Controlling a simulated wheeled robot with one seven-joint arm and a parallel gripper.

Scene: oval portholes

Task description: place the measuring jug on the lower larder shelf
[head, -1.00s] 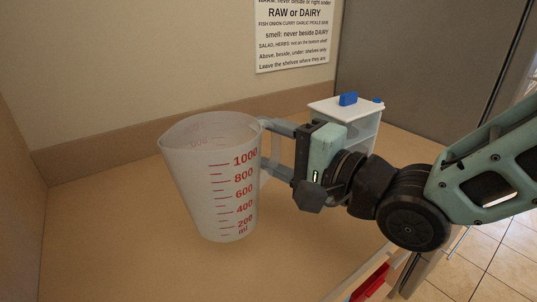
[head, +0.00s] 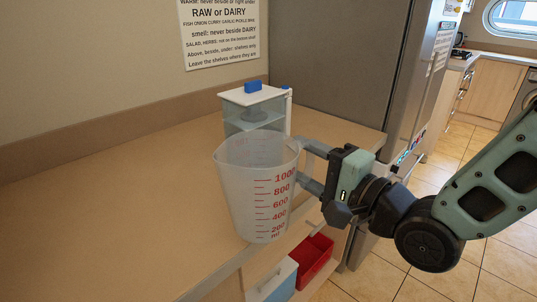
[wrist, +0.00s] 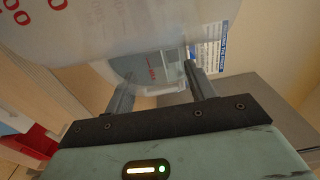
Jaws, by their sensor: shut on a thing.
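The measuring jug (head: 245,190) is a tall translucent cup with red numbers and "ml" on its side, upright with a slight tilt. My gripper (head: 304,165) is shut on it from the right, at its handle side; the fingers partly hide the handle. The jug is near the front edge of the wooden counter (head: 100,220); I cannot tell a gap under it. In the wrist view the jug (wrist: 80,25) fills the top and the fingers of my gripper (wrist: 160,80) reach to it. I cannot identify the lower larder shelf for certain.
A white shelved unit with a blue-knobbed lid (head: 235,97) stands behind the jug. Below the counter edge are a red bin (head: 318,258) and a pale blue-and-white box (head: 275,282). A grey fridge (head: 345,60) stands behind. The counter's left is clear. A wall notice (head: 220,30) hangs above.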

